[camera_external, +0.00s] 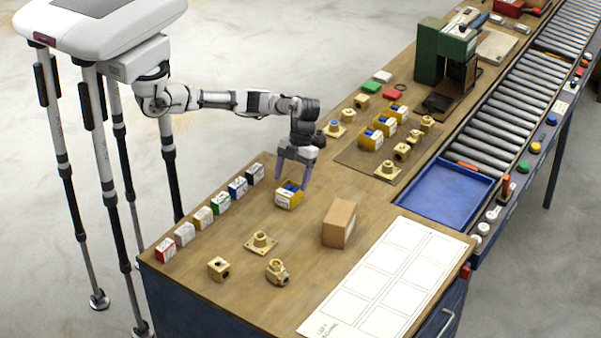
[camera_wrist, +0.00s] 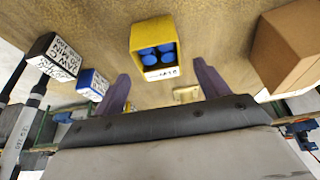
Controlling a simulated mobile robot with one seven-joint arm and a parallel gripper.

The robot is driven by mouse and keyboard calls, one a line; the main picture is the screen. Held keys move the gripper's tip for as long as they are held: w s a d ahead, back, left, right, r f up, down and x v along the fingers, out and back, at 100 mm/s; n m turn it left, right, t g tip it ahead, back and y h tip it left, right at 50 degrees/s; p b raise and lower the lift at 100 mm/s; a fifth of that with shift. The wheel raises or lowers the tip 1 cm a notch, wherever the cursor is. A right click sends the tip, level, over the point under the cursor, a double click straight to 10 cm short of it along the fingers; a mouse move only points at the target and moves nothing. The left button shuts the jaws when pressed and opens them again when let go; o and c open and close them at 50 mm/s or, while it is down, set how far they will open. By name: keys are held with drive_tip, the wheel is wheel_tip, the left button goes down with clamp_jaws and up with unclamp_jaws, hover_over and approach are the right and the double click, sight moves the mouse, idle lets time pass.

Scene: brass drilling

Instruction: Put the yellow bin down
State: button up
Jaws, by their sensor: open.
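The yellow bin (camera_external: 289,197) stands upright on the wooden bench, holding several blue pieces and bearing a white label. In the wrist view the yellow bin (camera_wrist: 138,35) lies ahead of the fingers, with the blue pieces (camera_wrist: 157,55) inside. My gripper (camera_external: 293,182) points down just above and around the bin in the external view. In the wrist view my gripper (camera_wrist: 160,82) has its two purple fingers wide apart, with nothing between them. The fingers look apart from the bin in the wrist view.
A row of small labelled boxes (camera_external: 203,217) runs along the left bench edge. A cardboard box (camera_external: 339,223) stands right of the bin. Brass fittings (camera_external: 260,242) lie in front. Several more yellow bins stand on a brown mat (camera_external: 358,157); a blue tray (camera_external: 443,191) is further right.

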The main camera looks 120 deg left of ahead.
drive_tip(key=b+v, duration=0.1)
drive_tip(key=v, duration=0.7)
